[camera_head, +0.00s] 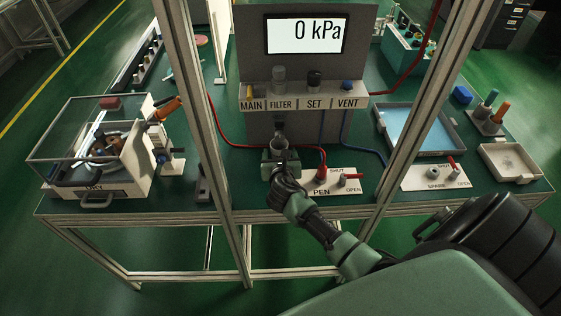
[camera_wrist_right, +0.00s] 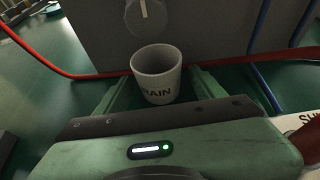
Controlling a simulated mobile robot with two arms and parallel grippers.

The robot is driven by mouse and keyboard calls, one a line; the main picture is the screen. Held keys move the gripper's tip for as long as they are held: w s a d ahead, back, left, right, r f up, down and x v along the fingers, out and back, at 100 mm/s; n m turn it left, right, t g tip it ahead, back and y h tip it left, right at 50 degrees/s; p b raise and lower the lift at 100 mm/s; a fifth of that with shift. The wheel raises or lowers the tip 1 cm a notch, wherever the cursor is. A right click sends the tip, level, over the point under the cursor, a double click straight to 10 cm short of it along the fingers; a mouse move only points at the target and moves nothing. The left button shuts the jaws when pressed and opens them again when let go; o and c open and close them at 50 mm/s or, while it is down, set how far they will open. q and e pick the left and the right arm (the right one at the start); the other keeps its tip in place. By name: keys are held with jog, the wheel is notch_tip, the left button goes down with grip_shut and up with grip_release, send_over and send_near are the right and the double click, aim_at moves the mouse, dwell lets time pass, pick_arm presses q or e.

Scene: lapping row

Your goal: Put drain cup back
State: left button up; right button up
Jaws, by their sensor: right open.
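The drain cup (camera_wrist_right: 157,76) is a small light grey cup, upright, with "RAIN" of its lettering showing in the right wrist view. In the head view the cup (camera_head: 279,144) is small, in front of the grey panel below the FILTER label (camera_head: 282,104). My right gripper (camera_head: 281,158) is open, with its green fingers on either side of the cup. In the right wrist view a gap shows between the cup and the fingers of the gripper (camera_wrist_right: 157,92). The cup's underside is hidden. A grey knob-like part (camera_wrist_right: 146,17) hangs just above and behind the cup. My left gripper is not in view.
A red hose (camera_head: 240,145) and blue hoses (camera_head: 368,148) run close around the panel. The PEN valve plate (camera_head: 333,184) is just right of my gripper. Frame posts (camera_head: 196,110) stand in front of the green bench. A blue-lined tray (camera_head: 405,128) is to the right.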

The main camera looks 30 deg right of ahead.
jog(key=v, duration=1.1)
jog(key=shift+d+p, duration=0.1)
jog(key=shift+p, duration=0.2)
jog(key=shift+w, duration=0.1)
